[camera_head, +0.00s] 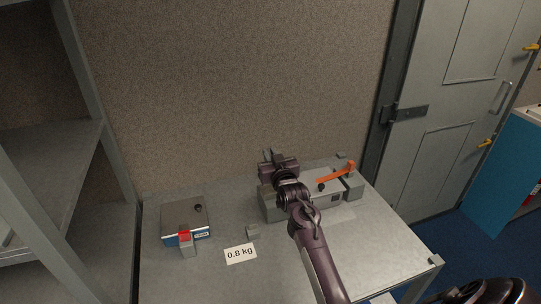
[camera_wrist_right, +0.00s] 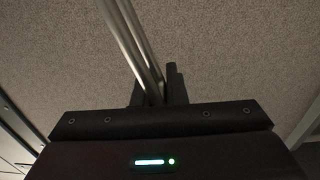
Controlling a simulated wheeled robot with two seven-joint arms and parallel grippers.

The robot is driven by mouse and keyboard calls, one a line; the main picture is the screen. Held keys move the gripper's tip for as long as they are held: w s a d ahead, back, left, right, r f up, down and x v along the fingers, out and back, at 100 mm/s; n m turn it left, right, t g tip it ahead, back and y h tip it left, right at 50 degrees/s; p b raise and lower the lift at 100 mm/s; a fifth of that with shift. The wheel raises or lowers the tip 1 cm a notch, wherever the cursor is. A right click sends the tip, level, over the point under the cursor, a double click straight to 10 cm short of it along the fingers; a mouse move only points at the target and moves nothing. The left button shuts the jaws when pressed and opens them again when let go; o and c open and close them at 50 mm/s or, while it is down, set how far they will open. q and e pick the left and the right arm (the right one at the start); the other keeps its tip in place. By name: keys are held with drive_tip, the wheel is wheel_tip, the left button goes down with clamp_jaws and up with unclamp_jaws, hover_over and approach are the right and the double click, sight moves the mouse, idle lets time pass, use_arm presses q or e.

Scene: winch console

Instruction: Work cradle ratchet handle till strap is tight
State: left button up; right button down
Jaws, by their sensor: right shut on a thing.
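A grey winch console (camera_head: 270,208) stands on the bench, mostly behind my right arm. It carries an orange lever (camera_head: 336,174) and a dark knob on top. My right gripper (camera_head: 267,155) is above the console's left end. In the right wrist view its jaws (camera_wrist_right: 158,95) are shut on a pale metal handle (camera_wrist_right: 135,45) made of narrow bars, running up and left. In the head view the gripper hides most of this handle. I cannot make out the strap or its tension. My left gripper is not in view.
A grey and blue box (camera_head: 184,213) with a red-topped clip (camera_head: 184,237) stands at the bench's left. The wall is close behind; the bench front (camera_head: 215,285) is clear.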

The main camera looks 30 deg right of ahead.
drive_tip(key=shift+a+f, duration=0.1)
drive_tip(key=w+a+f+n+b, duration=0.2)
drive_tip(key=a+f+n+b, duration=0.3)
drive_tip(key=a+f+n, duration=0.3)
drive_tip(key=shift+f+n, duration=0.45)
drive_tip(key=shift+n, duration=1.05)
drive_tip(key=c, duration=1.5)
unclamp_jaws()
drive_tip(key=shift+b+v, duration=0.65)
drive_tip(key=shift+v, duration=3.25)
